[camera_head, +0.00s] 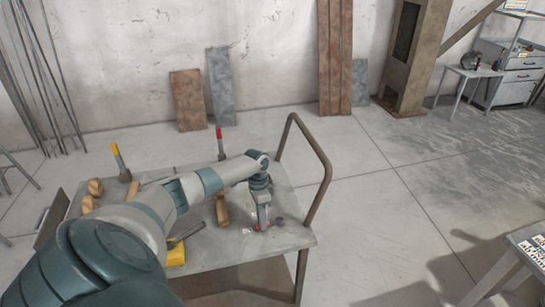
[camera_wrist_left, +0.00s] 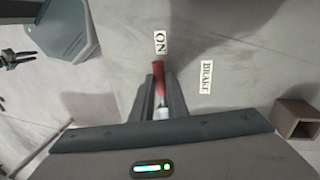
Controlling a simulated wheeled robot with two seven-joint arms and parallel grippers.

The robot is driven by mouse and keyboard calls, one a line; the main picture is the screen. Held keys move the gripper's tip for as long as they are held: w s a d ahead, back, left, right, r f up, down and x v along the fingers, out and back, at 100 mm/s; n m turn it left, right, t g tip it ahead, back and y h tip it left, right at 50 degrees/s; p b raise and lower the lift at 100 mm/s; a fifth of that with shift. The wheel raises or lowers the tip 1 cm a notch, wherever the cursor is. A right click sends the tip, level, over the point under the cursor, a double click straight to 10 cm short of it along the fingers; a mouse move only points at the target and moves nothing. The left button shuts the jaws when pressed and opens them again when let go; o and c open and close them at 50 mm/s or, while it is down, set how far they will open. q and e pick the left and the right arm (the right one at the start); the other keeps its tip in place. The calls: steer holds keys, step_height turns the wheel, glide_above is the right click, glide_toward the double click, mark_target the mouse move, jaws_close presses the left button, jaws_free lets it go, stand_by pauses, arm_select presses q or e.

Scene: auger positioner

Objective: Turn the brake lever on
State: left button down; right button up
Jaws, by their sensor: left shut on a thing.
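The brake lever (camera_wrist_left: 158,72) has a red grip and a pale metal shaft. In the left wrist view it stands between the two fingers of my left gripper (camera_wrist_left: 161,90), which is shut on it. The red tip sticks out past the fingers towards a white "ON" label (camera_wrist_left: 160,42). A "BRAKE" label (camera_wrist_left: 206,77) lies to the right of the lever. In the head view my left gripper (camera_head: 263,224) points down at the right part of a grey metal cart (camera_head: 285,238). It mostly hides the lever there.
A yellow-handled lever (camera_head: 115,155) and a red-handled lever (camera_head: 219,140) stand at the cart's back. Wooden blocks (camera_head: 95,187) and a yellow part (camera_head: 176,253) are on the cart's left and middle. A brown rail (camera_head: 326,165) rises at its right end. Open floor lies right.

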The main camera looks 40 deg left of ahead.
arm_select(q)
steer(key=shift+w+a+m, duration=0.15)
steer(key=shift+a+m, duration=0.05)
steer(key=shift+m, duration=0.2)
steer(key=c, duration=1.7)
jaws_free()
steer(key=shift+c, duration=0.2)
step_height(320, 180, up, 17)
steer(key=w+a+b, duration=0.1)
steer(key=a+b, duration=0.2)
steer(key=b, duration=0.1)
steer(key=shift+w, duration=0.4)
steer(key=shift+d, duration=0.1)
